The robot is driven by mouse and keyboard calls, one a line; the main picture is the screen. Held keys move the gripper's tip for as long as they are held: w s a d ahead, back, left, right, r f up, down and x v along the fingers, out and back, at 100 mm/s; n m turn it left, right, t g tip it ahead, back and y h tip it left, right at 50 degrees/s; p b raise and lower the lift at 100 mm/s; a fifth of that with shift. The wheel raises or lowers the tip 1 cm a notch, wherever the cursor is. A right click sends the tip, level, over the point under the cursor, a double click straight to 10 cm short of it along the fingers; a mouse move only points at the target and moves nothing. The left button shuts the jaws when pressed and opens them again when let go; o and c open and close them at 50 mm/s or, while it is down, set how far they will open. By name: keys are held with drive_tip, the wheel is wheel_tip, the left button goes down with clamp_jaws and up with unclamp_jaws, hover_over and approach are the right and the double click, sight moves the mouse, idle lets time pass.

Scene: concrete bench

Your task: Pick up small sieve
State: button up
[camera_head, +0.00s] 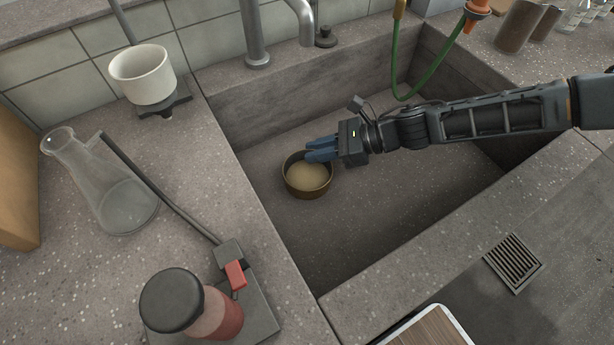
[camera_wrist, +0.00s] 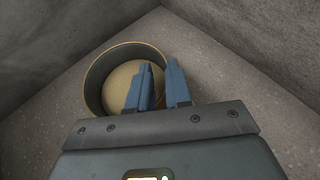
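The small sieve (camera_head: 308,187) is a round, shallow piece with a dark brassy wall and a pale tan mesh or bottom. It sits on the floor of the sink basin, near the left wall, and also shows in the wrist view (camera_wrist: 97,83). My gripper (camera_head: 316,149) reaches in from the right, its two blue fingers at the sieve's upper right rim. In the wrist view, my gripper (camera_wrist: 160,68) has its left finger over the inside of the sieve and its right finger at the outer right side. A narrow gap shows between the fingers. Contact with the wall is unclear.
Basin walls rise left and behind; the basin floor (camera_head: 390,215) is clear right of the sieve. A faucet (camera_head: 252,35) and a green hose (camera_head: 398,60) are behind. A glass flask (camera_head: 115,195), a white cup (camera_head: 143,75) and a black-capped bottle (camera_head: 205,310) stand on the left counter.

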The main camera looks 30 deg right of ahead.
clamp_jaws()
drive_tip(key=shift+d, duration=0.1)
idle(0.4)
